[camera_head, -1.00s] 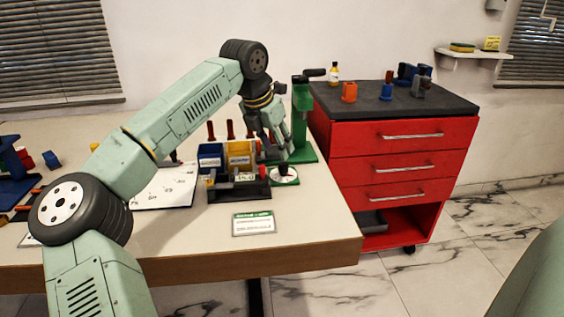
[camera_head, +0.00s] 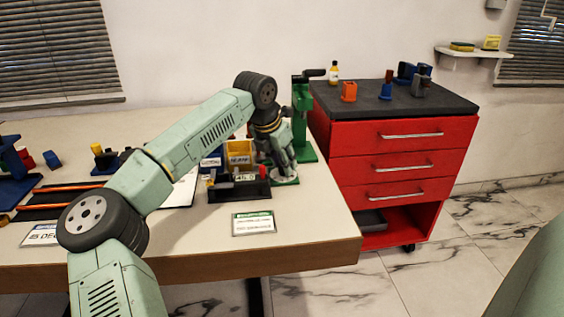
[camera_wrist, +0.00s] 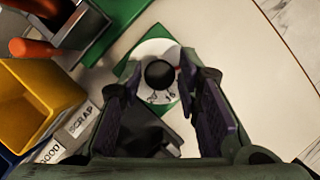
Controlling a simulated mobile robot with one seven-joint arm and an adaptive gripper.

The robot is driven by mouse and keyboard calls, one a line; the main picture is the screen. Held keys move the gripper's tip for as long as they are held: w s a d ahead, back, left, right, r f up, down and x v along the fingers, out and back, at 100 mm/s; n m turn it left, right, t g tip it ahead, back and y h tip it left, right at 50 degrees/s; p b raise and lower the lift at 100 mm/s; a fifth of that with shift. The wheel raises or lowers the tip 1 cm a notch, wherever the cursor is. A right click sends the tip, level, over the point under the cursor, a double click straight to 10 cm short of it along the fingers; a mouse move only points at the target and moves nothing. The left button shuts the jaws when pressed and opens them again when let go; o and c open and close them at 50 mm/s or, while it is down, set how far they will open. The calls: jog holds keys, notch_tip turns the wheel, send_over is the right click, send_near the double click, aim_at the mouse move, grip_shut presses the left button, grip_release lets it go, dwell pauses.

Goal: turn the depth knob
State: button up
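The depth knob (camera_wrist: 159,74) is a round black knob on a white dial (camera_wrist: 150,50) with dark marks, set on a green base. In the head view the white dial (camera_head: 288,181) shows at the right of the bench, and my gripper hides the knob. My gripper (camera_wrist: 160,70) points down over the dial, with one finger on each side of the knob. The fingers are apart, with visible gaps to the knob. It also shows in the head view (camera_head: 283,167), just above the dial. Nothing is held.
A green press (camera_head: 302,120) stands behind the dial. A yellow bin (camera_wrist: 35,100) and a blue bin stand left of it, behind a black fixture (camera_head: 238,189) with a small display. A card (camera_head: 253,224) lies in front. The bench's right edge is close.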

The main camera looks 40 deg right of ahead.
grip_shut()
jog(key=shift+r+m+p, duration=0.1)
jog(key=shift+m+p, duration=0.2)
jog(key=shift+p, duration=0.2)
jog(key=shift+r+m+g+p, duration=0.1)
jog(key=shift+m+g+p, duration=0.2)
jog(key=shift+m+p, duration=0.4)
jog(key=shift+w+m+g+p, duration=0.1)
jog(key=shift+m+g+p, duration=0.4)
jog(key=shift+m+p, duration=0.65)
jog(key=shift+w+m+g+p, duration=0.1)
jog(key=shift+m+g+p, duration=0.6)
jog(key=shift+m+p, duration=1)
jog(key=shift+f, duration=0.2)
